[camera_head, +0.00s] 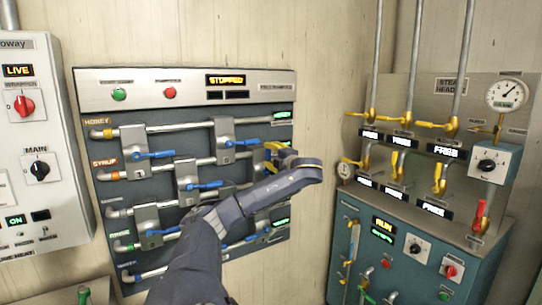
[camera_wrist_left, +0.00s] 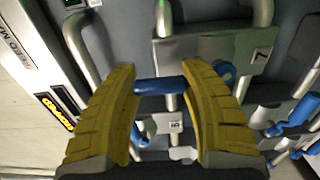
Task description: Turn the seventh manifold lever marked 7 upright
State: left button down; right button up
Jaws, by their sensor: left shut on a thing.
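My left gripper (camera_head: 272,152) comes in over the right part of the manifold panel, its yellow fingers at a valve there. The left wrist view shows the gripper (camera_wrist_left: 173,92) shut on a blue lever handle (camera_wrist_left: 160,86) in front of a grey valve plate (camera_wrist_left: 215,50). A dark mark on that plate's label (camera_wrist_left: 263,52) looks like a turned 7. The handle lies crosswise to the pipe behind it, and its hub (camera_wrist_left: 225,70) is by the right finger. In the head view my arm and fingers hide most of this lever. My right gripper is not in view.
Other blue levers (camera_head: 155,155) lie nearly level along the panel's pipes. A plate marked 5 (camera_wrist_left: 176,125) is close by in the wrist view. A control box (camera_head: 40,140) stands left, and a steam header (camera_head: 450,120) with brass valves stands right.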

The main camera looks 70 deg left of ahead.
pick_arm(q)
jog(key=shift+s+r, duration=0.1)
jog(key=shift+r, duration=0.05)
jog(key=c, duration=0.6)
grip_release()
jog(key=shift+c, duration=0.2)
jog(key=shift+d, duration=0.1)
jog(key=w+d, duration=0.1)
jog(key=d, duration=1)
jog(key=shift+w+d, duration=0.25)
jog(key=shift+d, duration=0.1)
